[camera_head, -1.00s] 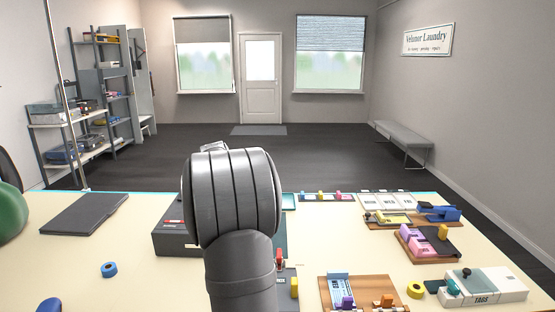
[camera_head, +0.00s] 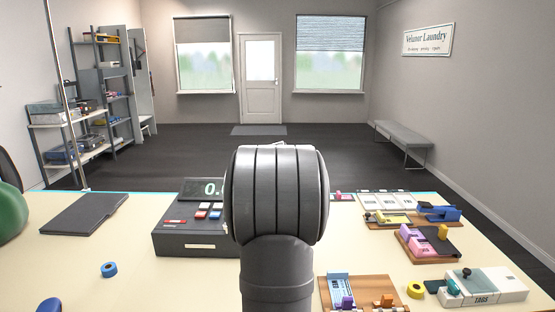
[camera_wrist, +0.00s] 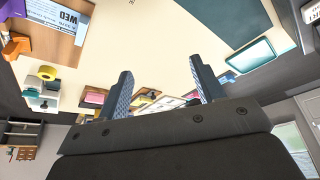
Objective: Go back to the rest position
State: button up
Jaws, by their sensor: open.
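My gripper (camera_wrist: 160,92) shows in the wrist view with its two fingers well apart and nothing between them. It is open and empty, above the table. In the head view my own arm stands in the middle of the picture and hides the gripper. The table (camera_head: 60,275) is cream with a teal back edge.
A dark cash register (camera_head: 185,240) stands just left of my arm. A wooden board with tags (camera_head: 365,290), a yellow tape roll (camera_head: 415,289) and a tag box (camera_head: 485,287) lie at right. A blue tape roll (camera_head: 109,269) and dark flat pad (camera_head: 85,213) lie left.

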jog(key=shift+s+d+m, duration=0.2)
jog(key=shift+d+m, duration=0.05)
jog(key=shift+d, duration=0.35)
jog(key=shift+s+d+m, duration=0.15)
jog(key=shift+d+m, duration=0.1)
jog(key=shift+d, duration=0.35)
jog(key=shift+a, duration=0.1)
jog(key=w+a+n, duration=0.1)
jog(key=a+n, duration=0.1)
jog(key=a, duration=0.5)
jog(key=a+n+y, duration=0.1)
jog(key=a+n, duration=0.1)
jog(key=a, duration=0.5)
jog(key=w+a+n+t+y, duration=0.1)
jog(key=a+n, duration=0.2)
jog(key=a, duration=0.4)
jog(key=shift+w+a, duration=0.3)
jog(key=shift+a, duration=0.05)
